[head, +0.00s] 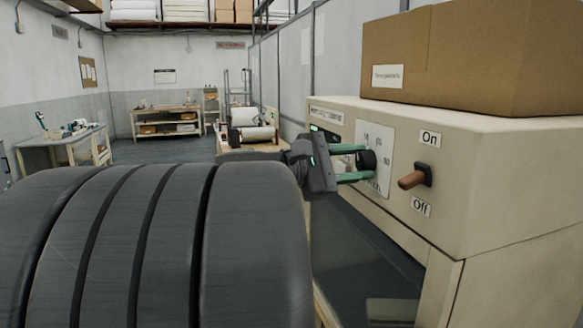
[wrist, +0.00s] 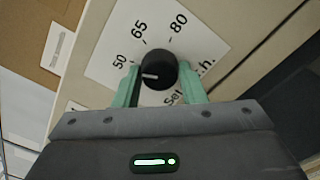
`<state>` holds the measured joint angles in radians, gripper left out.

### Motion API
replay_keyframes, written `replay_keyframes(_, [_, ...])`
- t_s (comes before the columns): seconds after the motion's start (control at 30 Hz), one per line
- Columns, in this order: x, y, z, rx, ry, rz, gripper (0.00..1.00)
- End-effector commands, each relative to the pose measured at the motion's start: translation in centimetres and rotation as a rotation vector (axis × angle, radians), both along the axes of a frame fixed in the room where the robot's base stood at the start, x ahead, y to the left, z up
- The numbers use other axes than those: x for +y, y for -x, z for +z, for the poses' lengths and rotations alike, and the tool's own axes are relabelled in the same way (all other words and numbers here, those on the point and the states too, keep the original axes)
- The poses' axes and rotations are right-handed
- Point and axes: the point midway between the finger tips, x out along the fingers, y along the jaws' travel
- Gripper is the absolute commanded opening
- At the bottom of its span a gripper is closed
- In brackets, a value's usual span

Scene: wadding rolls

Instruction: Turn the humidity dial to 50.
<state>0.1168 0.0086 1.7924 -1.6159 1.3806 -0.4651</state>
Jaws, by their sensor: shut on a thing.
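The humidity dial (wrist: 158,71) is a round black knob on a white card (wrist: 104,68) printed with 50, 65 and 80. Its white pointer line points left in the wrist view, close to the 50 label (wrist: 119,62) and seemingly a little below it. In the head view the dial (head: 367,160) stands out from the beige machine's front. My gripper (wrist: 158,85) has its green fingers on either side of the dial and is shut on it. The lower part of the card is hidden behind my gripper.
The beige machine (head: 470,150) carries a brown switch lever (head: 412,180) between On and Off labels, right of the dial. A cardboard box (head: 470,60) sits on top of it. A dark opening lies below the panel. Workbenches stand farther back.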

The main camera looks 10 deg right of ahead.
Motion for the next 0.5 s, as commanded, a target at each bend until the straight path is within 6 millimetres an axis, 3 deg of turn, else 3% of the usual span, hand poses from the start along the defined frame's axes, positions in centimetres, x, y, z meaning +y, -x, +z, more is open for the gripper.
replay_keyframes(0.37, [-0.01, 0.0, -0.06, -0.002, -0.002, 0.0, 0.14])
replay_keyframes(0.4, [-0.01, 0.0, -0.06, -0.001, -0.001, -0.001, 0.45])
replay_keyframes(0.5, [-0.01, 0.0, -0.05, -0.001, -0.001, -0.001, 0.58])
